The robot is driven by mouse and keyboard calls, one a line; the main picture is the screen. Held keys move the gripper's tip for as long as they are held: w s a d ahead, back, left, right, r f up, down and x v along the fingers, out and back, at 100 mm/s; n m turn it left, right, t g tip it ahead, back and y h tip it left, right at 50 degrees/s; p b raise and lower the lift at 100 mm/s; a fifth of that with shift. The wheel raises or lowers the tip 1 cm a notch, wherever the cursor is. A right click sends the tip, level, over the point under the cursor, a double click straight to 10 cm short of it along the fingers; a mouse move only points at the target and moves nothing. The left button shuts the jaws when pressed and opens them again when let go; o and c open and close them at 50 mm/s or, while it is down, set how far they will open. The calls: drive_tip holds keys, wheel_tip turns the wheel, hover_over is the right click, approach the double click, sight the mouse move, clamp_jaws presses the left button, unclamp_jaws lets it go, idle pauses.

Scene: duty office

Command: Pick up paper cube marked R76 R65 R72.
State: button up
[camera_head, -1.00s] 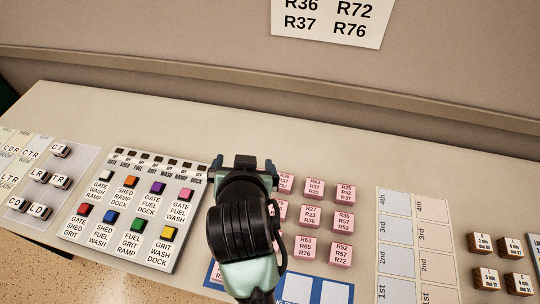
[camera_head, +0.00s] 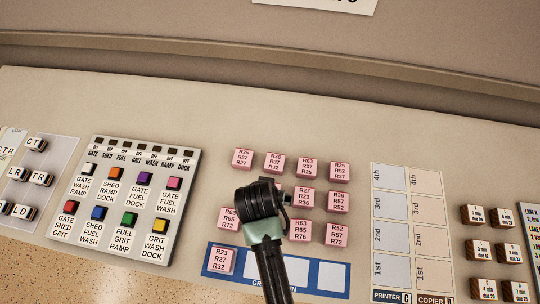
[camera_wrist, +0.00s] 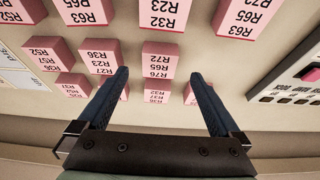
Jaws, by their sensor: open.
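The paper cube marked R76 R65 R72 (camera_wrist: 160,62) is pink and sits on the desk in the wrist view, its label upside down to that camera. My gripper (camera_wrist: 159,73) is open, with one dark blue finger at each side of this cube in the picture. I see no contact, and the height of the tips above it is unclear. In the head view my black and green wrist (camera_head: 262,212) covers the jaws and this cube.
Other pink cubes stand close around, such as R27 R23 R36 (camera_head: 304,197) and R63 R65 R72 (camera_head: 229,218). A blue-edged tray (camera_head: 333,277) in front holds R23 R27 R32 (camera_head: 219,261). A button panel (camera_head: 140,200) is left, a label chart (camera_head: 411,225) right.

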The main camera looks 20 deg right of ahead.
drive_tip(key=shift+x, duration=2.6)
drive_tip(key=shift+w, duration=0.1)
drive_tip(key=c, duration=1.5)
